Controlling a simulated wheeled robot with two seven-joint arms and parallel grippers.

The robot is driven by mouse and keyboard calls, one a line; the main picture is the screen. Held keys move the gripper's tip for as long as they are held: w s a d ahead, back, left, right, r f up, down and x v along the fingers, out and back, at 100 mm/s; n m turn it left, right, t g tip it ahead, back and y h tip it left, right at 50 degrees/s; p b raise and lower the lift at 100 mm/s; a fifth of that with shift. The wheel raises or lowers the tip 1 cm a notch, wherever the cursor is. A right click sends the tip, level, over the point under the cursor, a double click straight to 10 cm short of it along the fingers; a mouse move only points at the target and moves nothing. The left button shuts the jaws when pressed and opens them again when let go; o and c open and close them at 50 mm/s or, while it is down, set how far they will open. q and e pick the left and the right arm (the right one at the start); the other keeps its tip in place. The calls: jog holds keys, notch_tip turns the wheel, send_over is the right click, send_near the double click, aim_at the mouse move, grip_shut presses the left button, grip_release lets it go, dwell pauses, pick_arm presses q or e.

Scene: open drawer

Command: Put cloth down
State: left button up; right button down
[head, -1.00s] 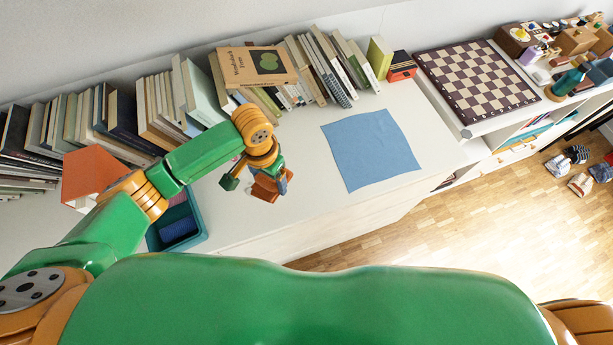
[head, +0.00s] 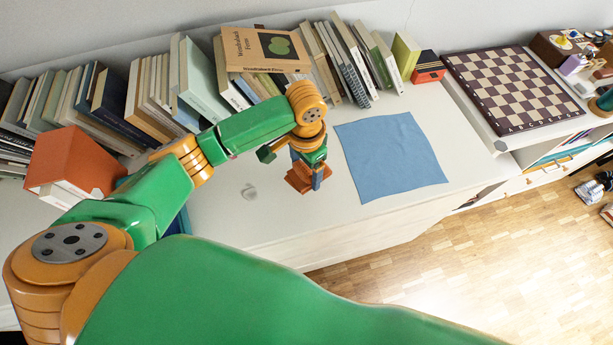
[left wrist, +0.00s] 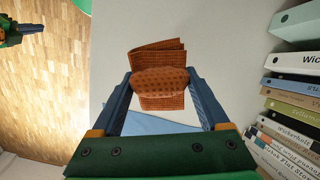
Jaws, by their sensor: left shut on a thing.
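My left gripper (head: 308,178) is shut on a folded orange-brown cloth (head: 297,181) and holds it over the white top, left of the flat blue cloth (head: 390,155). In the left wrist view, the checked brown cloth (left wrist: 160,102) is pinched between the blue fingers of the left gripper (left wrist: 160,84), with folds sticking out beyond them. Part of the blue cloth (left wrist: 150,123) shows below it there. What looks like part of my right gripper (left wrist: 24,30) shows at the upper left edge of the left wrist view; its jaws are unclear.
A row of books (head: 150,100) stands along the wall, with a brown book (head: 265,50) lying on top. A chessboard (head: 515,85) is at the right.

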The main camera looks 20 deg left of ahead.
aim_at(306, 176)
pick_arm(q)
jog(key=f, duration=0.4)
jog(key=shift+w+a, duration=0.15)
jog(key=shift+w, duration=0.25)
jog(key=shift+f, duration=0.15)
jog(key=o, duration=1.2)
notch_tip(306, 176, up, 12)
jog(key=shift+r, duration=0.2)
